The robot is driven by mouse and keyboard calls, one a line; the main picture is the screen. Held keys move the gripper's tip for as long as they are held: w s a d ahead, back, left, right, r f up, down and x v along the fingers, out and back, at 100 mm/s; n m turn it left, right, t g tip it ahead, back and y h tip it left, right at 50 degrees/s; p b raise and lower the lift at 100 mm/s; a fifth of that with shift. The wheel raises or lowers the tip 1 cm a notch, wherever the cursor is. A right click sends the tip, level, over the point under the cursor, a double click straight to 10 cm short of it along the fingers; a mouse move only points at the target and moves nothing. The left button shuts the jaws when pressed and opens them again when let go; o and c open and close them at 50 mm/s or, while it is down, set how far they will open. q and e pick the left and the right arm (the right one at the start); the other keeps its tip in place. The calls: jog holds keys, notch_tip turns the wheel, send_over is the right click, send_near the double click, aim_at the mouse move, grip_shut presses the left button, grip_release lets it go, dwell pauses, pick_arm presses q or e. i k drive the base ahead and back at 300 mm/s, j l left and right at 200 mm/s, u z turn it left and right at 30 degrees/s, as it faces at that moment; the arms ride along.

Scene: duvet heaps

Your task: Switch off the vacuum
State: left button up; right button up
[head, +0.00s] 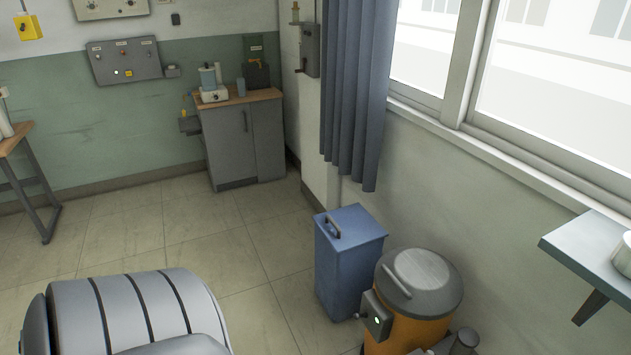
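The vacuum (408,318) appears to be the orange drum with a round grey lid (419,280) and a bar handle at the lower right. A dark switch box (375,320) sits on its left side, with a small lit pale-green spot and a small lever sticking out to the left. The bottom of the drum is cut off by the frame edge. Neither of my grippers is in view.
A blue lidded bin (347,262) stands just left of the drum. A grey wall shelf (590,250) juts out at the right, below the window. A cabinet (245,145) stands in the far corner. The tiled floor (190,225) in the middle is clear.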

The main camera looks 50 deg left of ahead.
aim_at(356, 317)
jog(key=u, duration=1.25)
